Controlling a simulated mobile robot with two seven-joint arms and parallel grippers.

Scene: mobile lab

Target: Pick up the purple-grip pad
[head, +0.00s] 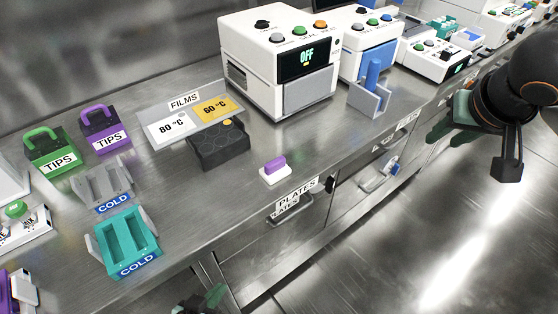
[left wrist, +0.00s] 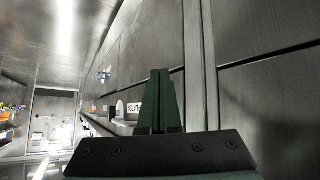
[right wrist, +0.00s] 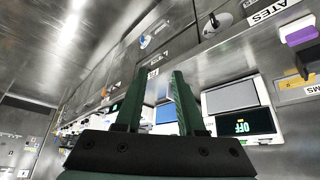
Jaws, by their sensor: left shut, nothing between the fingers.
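The purple-grip pad (head: 275,168), a small white block with a purple handle on top, sits upright near the front edge of the steel bench, above the PLATES label. It also shows at the right of the right wrist view (right wrist: 300,36). My left gripper (head: 213,296) is at the bottom edge of the head view, mostly cut off, below the bench front and apart from the pad. Its fingers are together and empty in the left wrist view (left wrist: 160,100). My right gripper (head: 445,127) is off to the right, with its fingers spread and empty (right wrist: 157,98).
A dark block (head: 218,148) and the FILMS tray (head: 178,142) lie behind and left of the pad. A teal COLD rack (head: 125,243) stands at left. A white OFF machine (head: 262,70) stands behind. Drawer handles (head: 290,213) jut from the bench front. Bench around the pad is clear.

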